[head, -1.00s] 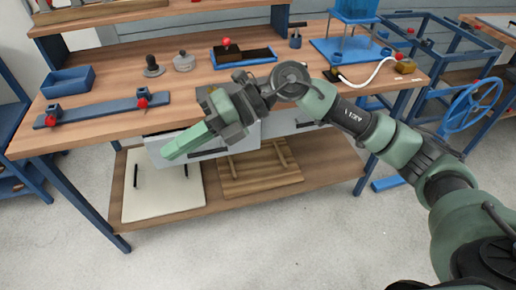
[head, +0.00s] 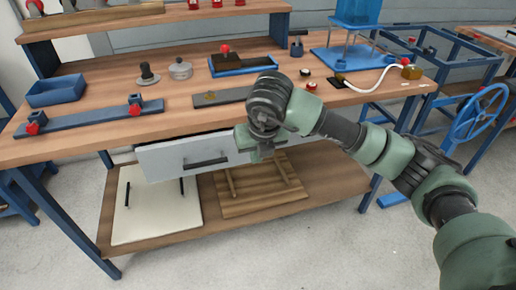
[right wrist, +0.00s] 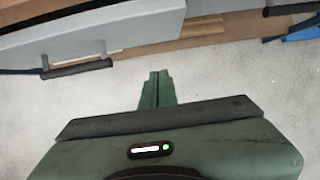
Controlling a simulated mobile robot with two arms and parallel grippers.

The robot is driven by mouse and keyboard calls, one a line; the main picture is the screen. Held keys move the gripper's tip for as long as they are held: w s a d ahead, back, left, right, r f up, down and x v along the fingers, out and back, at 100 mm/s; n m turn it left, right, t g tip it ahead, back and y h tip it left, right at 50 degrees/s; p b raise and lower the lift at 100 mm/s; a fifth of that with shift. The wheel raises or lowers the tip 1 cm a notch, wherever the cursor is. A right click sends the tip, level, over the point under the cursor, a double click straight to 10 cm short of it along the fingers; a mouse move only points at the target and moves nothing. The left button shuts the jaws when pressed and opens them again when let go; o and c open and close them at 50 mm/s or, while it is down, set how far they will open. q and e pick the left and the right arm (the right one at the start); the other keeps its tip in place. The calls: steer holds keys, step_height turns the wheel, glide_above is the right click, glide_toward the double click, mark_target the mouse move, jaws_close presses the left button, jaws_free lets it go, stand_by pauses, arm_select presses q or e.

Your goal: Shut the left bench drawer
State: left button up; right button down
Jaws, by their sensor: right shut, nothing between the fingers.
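The left bench drawer (head: 160,161) has a pale grey front and a dark bar handle (head: 205,162). It hangs under the bench top and stands out a little from the bench edge, with a dark gap above its front. Its handle also shows at the upper left of the right wrist view (right wrist: 78,68). My right gripper (right wrist: 157,77) is shut and empty, its green fingers over the pale floor, apart from the handle. In the head view, it is at the drawer's right end, its fingertips mostly hidden by the wrist. My left gripper is out of view.
The wooden bench top (head: 215,115) holds a blue tray (head: 56,91), a blue rail with red knobs (head: 90,118) and small parts. A lower shelf (head: 150,241) carries a white panel and a slatted wooden piece. Another drawer handle (right wrist: 290,8) shows at right. Floor in front is clear.

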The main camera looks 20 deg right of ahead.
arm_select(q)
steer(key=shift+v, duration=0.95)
arm_select(e)
steer(key=w+f, duration=0.3)
steer(key=w, duration=0.2)
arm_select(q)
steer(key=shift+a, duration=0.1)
arm_select(e)
steer(key=shift+w, duration=0.15)
